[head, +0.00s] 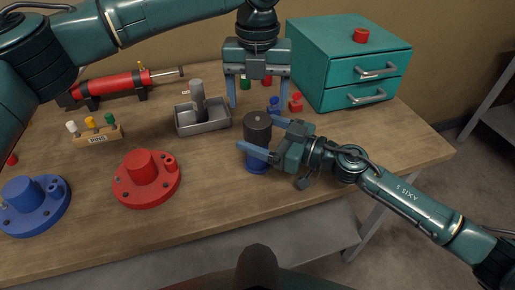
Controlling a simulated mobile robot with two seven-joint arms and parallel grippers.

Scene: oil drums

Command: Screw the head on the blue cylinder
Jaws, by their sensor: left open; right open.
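The blue cylinder (256,164) stands upright on the table near its front edge. A dark grey cylindrical head (257,126) sits on top of it, looking upright and in line with it; whether the thread is tight I cannot tell. My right gripper (256,133) comes in from the right with its blue fingers apart, one in front of the cylinder and one behind. Its fingers hide part of the joint between head and cylinder. My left gripper (258,99) is open, pointing down above and behind the head, with nothing between its fingers.
A metal tray (216,127) holding a grey cylinder (198,98) stands left of the blue cylinder. A red flanged part (146,181) and a blue one (32,205) lie front left. A teal drawer cabinet (337,62) stands back right. Small red and blue pieces lie behind the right gripper.

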